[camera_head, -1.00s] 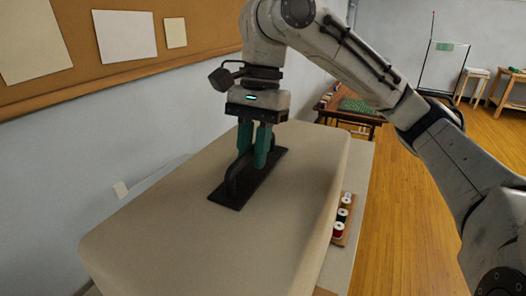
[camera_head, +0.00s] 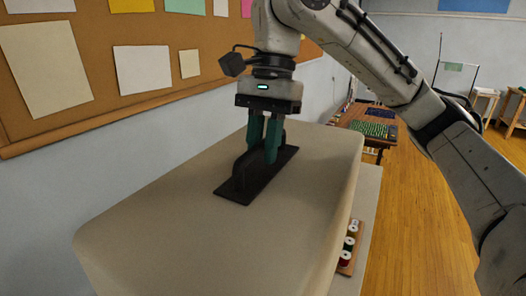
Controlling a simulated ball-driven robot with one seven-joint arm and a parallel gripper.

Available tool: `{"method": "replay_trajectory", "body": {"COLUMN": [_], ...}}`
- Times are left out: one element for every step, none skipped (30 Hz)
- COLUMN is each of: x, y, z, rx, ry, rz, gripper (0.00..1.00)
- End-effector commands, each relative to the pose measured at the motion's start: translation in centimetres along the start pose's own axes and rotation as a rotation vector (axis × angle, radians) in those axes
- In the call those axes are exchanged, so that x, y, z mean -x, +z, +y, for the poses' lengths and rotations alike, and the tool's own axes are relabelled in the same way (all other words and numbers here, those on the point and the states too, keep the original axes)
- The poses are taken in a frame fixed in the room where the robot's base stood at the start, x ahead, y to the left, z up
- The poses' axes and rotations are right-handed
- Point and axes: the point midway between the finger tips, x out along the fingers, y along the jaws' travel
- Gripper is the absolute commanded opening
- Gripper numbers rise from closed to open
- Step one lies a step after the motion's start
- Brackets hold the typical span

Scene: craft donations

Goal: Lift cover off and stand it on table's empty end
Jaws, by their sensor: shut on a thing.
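The cover (camera_head: 200,235) is a large beige box shape with rounded edges, filling the lower middle of the head view. A black handle (camera_head: 238,184) on a dark plate is fixed on its top. My gripper (camera_head: 263,155) is above the cover with its green fingers shut on the handle. The table (camera_head: 348,285) shows as a pale strip to the right of the cover. Whatever lies under the cover is hidden, and I cannot see whether its lower edge touches the table.
A wooden rack of thread spools (camera_head: 349,247) sits on the table close to the cover's right side. A wall with a pinboard (camera_head: 100,65) runs along the left. Another table with a green mat (camera_head: 374,129) stands behind. Wooden floor (camera_head: 425,220) is open at the right.

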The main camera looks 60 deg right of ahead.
Motion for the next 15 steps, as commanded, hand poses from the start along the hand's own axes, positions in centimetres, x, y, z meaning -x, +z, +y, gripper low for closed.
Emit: {"method": "replay_trajectory", "body": {"x": [1.0,1.3,1.7,2.0,2.3,2.7,3.0,3.4,3.8,4.1,4.4,4.8,5.1,5.4,5.8], "y": [0.2,0.3,0.4,0.5,0.6,0.7,0.8,0.8,0.9,1.0,1.1,1.2,1.3,1.4,1.5], "z": [0.0,0.0,0.0,-0.1,-0.1,-0.1,-0.1,-0.1,-0.1,-0.1,-0.1,-0.1,-0.1,-0.1,-0.1], "rx": [0.000,0.000,0.000,0.000,0.000,0.000,0.000,0.000,0.000,0.000,0.000,0.000,0.000,0.000,0.000], "ry": [-0.003,-0.002,-0.002,-0.003,-0.003,-0.003,-0.003,-0.003,-0.003,-0.002,-0.002,-0.002,-0.002,-0.002,-0.002], "rz": [0.000,0.000,0.000,0.001,0.001,0.002,0.002,0.002,0.001,0.001,0.001,0.001,0.001,0.001,0.002], "gripper": [0.00,0.00,0.00,0.00,0.00,0.00,0.00,0.00,0.00,0.00,0.00,0.00,0.00,0.00,0.00]}}
